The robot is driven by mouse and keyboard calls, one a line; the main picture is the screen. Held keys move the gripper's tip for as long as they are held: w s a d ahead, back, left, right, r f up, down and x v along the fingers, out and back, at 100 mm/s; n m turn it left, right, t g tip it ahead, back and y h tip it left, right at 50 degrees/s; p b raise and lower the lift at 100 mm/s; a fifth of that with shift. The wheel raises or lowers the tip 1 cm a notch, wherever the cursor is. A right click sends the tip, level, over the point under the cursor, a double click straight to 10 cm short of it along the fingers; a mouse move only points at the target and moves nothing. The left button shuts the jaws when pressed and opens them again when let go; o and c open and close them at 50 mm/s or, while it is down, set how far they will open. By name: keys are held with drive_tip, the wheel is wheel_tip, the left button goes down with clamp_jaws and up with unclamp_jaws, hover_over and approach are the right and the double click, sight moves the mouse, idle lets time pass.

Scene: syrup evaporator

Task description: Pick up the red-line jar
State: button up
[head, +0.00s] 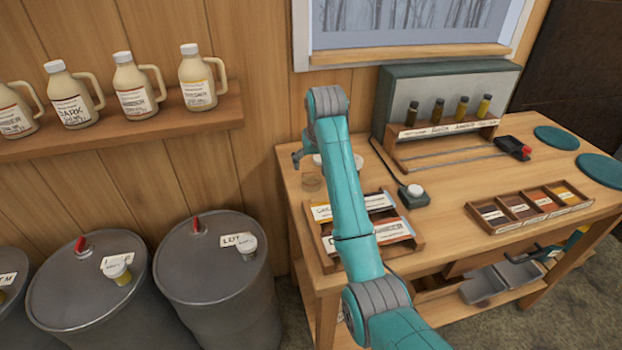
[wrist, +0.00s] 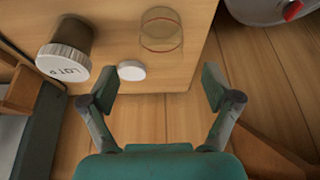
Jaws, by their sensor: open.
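A clear, empty-looking glass jar (wrist: 162,30) stands on the wooden table near its edge, with a faint reddish line around it, in the wrist view. I take it as the red-line jar; it also shows in the head view (head: 312,184), left of my arm. My gripper (wrist: 158,92) is open and empty, with its fingers spread apart below the jar in the wrist picture and not touching it. In the head view my gripper (head: 303,154) is mostly hidden by my arm.
A dark jar with a white lid marked "LOT" (wrist: 66,52) and a loose white cap (wrist: 131,70) are close to the glass jar. A wooden card tray (head: 415,248) lies in front. A grey drum (head: 215,285) stands left of the table (head: 450,210).

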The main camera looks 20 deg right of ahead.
sight(311, 171)
drive_tip(key=shift+x, duration=2.85)
drive_tip(key=shift+w+a, duration=0.1)
drive_tip(key=c, duration=1.3)
